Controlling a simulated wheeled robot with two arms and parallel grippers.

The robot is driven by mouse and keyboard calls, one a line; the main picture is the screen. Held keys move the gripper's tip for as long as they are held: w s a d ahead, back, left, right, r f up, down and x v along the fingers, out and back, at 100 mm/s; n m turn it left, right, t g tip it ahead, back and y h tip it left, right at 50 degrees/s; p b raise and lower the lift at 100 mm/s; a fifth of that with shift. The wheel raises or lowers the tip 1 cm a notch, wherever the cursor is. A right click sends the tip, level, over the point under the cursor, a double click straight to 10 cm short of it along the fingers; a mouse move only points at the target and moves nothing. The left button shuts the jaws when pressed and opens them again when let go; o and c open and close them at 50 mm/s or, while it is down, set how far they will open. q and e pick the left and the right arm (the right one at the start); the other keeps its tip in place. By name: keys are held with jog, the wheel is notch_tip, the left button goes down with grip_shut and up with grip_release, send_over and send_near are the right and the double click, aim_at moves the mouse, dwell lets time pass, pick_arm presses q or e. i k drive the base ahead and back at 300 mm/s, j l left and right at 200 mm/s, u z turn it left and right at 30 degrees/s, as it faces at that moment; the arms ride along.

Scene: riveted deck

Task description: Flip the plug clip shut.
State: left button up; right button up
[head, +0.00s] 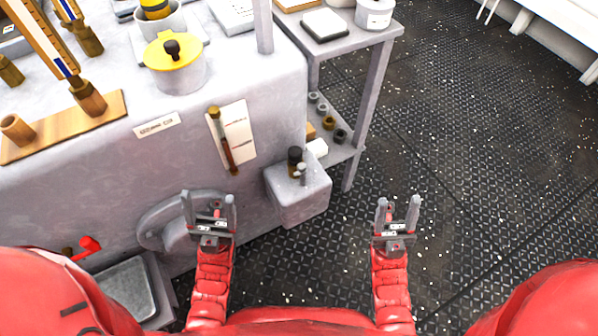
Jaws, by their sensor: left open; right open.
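I cannot make out the plug clip for certain in the head view. A grey block (298,196) on the bench's front side carries a black-topped part (295,158) and a small metal fitting (302,172); I cannot tell whether either is the clip. A small red lever (87,246) shows at the lower left, above a grey basin (128,287). My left gripper (208,200) is open and empty, in front of a round grey fixture (160,222) and left of the block. My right gripper (398,205) is open and empty above the floor, right of the block.
The grey bench (270,75) holds a yellow-lidded pot (174,60) and a wooden board (60,128) with gauges. A side table (345,45) with a lower shelf stands behind the block. The dark riveted floor (480,170) at right is clear.

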aim_at(301, 167)
jog(key=k+l+z, duration=0.15)
jog(key=k+l, duration=0.55)
jog(key=l, duration=0.1)
